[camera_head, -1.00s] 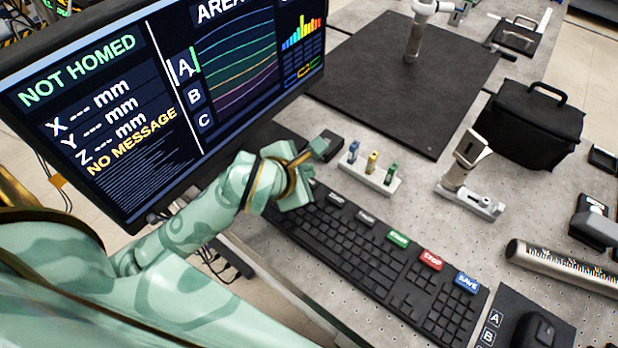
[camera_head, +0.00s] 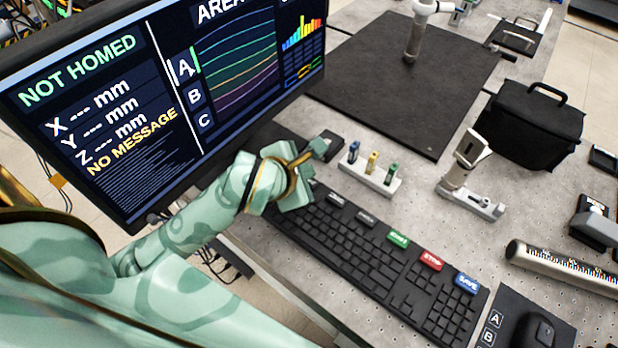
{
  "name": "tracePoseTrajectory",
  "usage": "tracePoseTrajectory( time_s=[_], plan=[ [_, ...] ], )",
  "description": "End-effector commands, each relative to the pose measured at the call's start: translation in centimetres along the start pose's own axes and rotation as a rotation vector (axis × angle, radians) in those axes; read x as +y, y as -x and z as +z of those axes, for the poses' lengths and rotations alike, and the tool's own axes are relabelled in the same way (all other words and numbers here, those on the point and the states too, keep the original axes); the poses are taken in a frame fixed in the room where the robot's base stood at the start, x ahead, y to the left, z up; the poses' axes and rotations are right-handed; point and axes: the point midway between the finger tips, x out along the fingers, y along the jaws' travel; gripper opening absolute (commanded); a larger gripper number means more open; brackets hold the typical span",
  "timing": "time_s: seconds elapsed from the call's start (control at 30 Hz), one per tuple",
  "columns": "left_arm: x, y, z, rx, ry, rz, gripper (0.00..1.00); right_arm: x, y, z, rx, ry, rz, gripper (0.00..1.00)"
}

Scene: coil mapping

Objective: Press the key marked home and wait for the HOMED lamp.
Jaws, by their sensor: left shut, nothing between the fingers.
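The black keyboard (camera_head: 375,262) lies along the near edge of the bench. Its top row carries raised caps: two grey ones, a green START cap (camera_head: 398,239), a red STOP cap (camera_head: 431,260) and a blue SAVE cap (camera_head: 467,282). The lettering on the grey caps (camera_head: 336,199) is too small to read surely. My left gripper (camera_head: 299,192) is shut and empty at the keyboard's far left end, hiding that corner. Whether it touches a key cannot be told. The monitor (camera_head: 150,105) reads NOT HOMED, dashes for X, Y and Z, and NO MESSAGE. My right gripper is not in view.
A white holder (camera_head: 368,178) with blue, yellow and green pieces stands just behind the keyboard. A grey-white device (camera_head: 467,172) and a black bag (camera_head: 528,125) stand to the right. A mouse (camera_head: 533,330) lies on a dark pad at lower right.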

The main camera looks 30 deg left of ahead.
Motion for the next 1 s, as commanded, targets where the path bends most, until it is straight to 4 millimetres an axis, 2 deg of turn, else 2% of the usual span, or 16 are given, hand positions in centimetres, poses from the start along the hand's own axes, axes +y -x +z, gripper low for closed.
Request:
tracePoseTrajectory(
  time_s=[1.0],
  plan=[
    [-0.43, -0.56, -0.43, 0.000, 0.000, 0.000, 0.00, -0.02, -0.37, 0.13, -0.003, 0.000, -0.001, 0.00]
  ],
)
